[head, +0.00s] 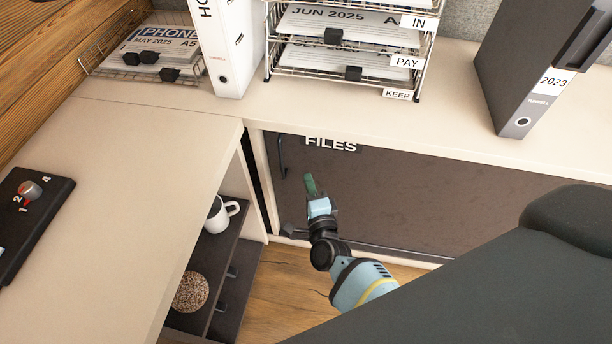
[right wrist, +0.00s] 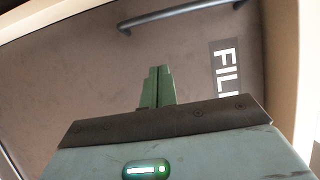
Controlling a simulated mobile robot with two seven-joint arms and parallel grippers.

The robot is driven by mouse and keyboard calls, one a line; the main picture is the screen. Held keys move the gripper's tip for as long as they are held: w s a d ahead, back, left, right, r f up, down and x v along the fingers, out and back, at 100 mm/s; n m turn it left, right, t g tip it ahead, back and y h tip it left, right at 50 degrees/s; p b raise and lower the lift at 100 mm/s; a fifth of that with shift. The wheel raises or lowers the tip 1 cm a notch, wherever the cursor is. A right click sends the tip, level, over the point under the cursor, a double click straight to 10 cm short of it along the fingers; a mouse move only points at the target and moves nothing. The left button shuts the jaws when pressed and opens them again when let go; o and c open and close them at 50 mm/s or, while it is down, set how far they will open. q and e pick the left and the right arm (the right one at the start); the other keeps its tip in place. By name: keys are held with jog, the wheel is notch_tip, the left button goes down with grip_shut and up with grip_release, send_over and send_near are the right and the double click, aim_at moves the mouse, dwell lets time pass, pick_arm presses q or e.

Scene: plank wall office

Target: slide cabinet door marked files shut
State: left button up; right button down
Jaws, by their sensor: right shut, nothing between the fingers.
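The dark brown cabinet door (head: 440,200) stands under the back counter, with a FILES label (head: 330,144) at its top left. A dark bar handle (head: 282,156) is near its left edge; in the right wrist view the handle (right wrist: 180,16) lies beyond the fingertips and the label (right wrist: 226,72) is to their right. My right gripper (head: 310,184) is shut and empty, in front of the door, right of and a little below the handle. The fingers (right wrist: 158,86) appear apart from the handle; whether they touch the door face I cannot tell. My left gripper is out of view.
A pale post (head: 262,180) stands left of the door. Open shelves beside it hold a white mug (head: 221,214) and a speckled ball (head: 191,292). A wire letter tray (head: 345,60) and binders (head: 540,70) stand on the counter (head: 430,115) above the door.

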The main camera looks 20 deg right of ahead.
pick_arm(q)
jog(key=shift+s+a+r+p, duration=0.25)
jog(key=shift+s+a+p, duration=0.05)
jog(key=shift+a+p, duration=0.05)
pick_arm(e)
jog(key=s+a, duration=0.1)
jog(key=s, duration=0.7)
jog(key=shift+a, duration=0.3)
jog(key=shift+s, duration=0.1)
